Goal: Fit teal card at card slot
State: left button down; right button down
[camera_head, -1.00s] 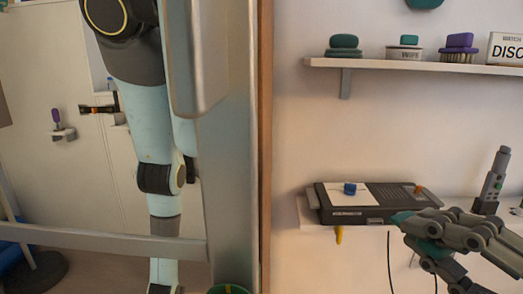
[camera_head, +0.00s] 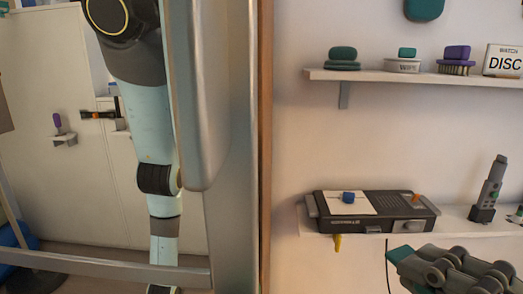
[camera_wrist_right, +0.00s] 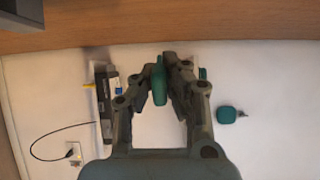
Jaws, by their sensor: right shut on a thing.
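My right gripper (camera_head: 406,258) is at the lower right of the head view, below and in front of the dark device (camera_head: 408,226) on the lower shelf. It is shut on the teal card (camera_head: 395,252), which shows at the fingertips. In the right wrist view the teal card (camera_wrist_right: 158,82) sits edge-on between the two fingers (camera_wrist_right: 160,62), apart from the device (camera_wrist_right: 107,100) at the left. I cannot make out a card slot in either view. My left gripper is not in view.
The lower shelf (camera_head: 455,214) also carries a grey upright tool (camera_head: 489,188). The device has a blue knob (camera_head: 348,197), and a yellow piece (camera_head: 338,243) hangs below it. An upper shelf (camera_head: 400,78) holds several small items. A wooden edge (camera_head: 266,150) stands left of the shelves.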

jog(key=w+r, duration=0.1)
jog(key=w+n, duration=0.1)
jog(key=shift+w+a+r+y, duration=0.1)
jog(key=shift+w+r+y, duration=0.25)
jog(key=shift+y, duration=0.05)
jog(key=w+d+m, duration=0.1)
jog(key=w+d, duration=0.5)
jog(key=w, duration=0.4)
jog(key=shift+w+d+r+h, duration=0.3)
jog(key=shift+r+h, duration=0.1)
jog(key=c, duration=2)
grip_release()
grip_shut()
